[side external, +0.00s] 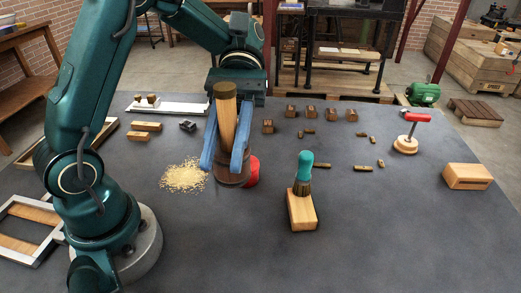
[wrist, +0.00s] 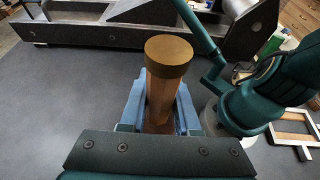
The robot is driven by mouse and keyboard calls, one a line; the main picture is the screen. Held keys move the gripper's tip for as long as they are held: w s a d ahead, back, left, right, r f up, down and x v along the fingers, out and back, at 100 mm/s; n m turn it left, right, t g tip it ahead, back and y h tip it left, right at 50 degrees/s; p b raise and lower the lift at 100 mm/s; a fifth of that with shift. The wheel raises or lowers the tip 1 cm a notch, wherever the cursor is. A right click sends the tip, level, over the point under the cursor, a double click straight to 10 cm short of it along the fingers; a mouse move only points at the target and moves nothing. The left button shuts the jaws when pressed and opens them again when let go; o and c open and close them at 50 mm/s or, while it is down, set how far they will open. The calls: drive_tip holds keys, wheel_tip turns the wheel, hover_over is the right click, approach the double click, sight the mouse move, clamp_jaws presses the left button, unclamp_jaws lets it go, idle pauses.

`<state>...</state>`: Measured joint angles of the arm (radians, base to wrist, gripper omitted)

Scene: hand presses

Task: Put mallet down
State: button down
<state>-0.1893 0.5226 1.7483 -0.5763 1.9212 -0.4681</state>
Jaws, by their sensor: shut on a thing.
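The mallet (side external: 228,118) is a pale wooden cylinder with a dark cap at its upper end and a dark brown round part at its lower end. It stands roughly upright, slightly tilted, low over the dark table. I cannot tell if its lower end touches the table. My gripper (side external: 224,160) is shut on it, with a blue finger on each side of the wooden shaft. The wrist view shows the mallet (wrist: 168,56) with its brown cap towards the camera, between the blue fingers of my gripper (wrist: 161,112).
A red object (side external: 253,170) sits right behind the mallet's lower end. Wood shavings (side external: 184,176) lie left of it. A teal-handled brush (side external: 304,172) stands on a wooden block (side external: 301,210) to the right. Small wooden blocks (side external: 268,126) lie behind. The table's front right is clear.

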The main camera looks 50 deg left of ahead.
drive_tip(key=w+d+r+n+t+h, duration=0.4)
drive_tip(key=w+d+r+n+t, duration=0.2)
drive_tip(key=w+r+n+t, duration=0.3)
wheel_tip(320, 180, down, 12)
drive_tip(key=shift+t, duration=0.4)
drive_tip(key=shift+s+d+f, duration=0.6)
drive_tip(key=shift+d+f, duration=1.2)
drive_tip(key=shift+f, duration=0.05)
drive_tip(key=shift+s+d+f, duration=0.65)
drive_tip(key=shift+d+f, duration=1.1)
drive_tip(key=shift+f, duration=0.05)
drive_tip(key=shift+s+d+f, duration=0.6)
drive_tip(key=shift+d+f, duration=1.2)
drive_tip(key=shift+f, duration=0.05)
drive_tip(key=shift+f, duration=0.1)
drive_tip(key=c, duration=0.6)
unclamp_jaws()
drive_tip(key=shift+c, duration=0.2)
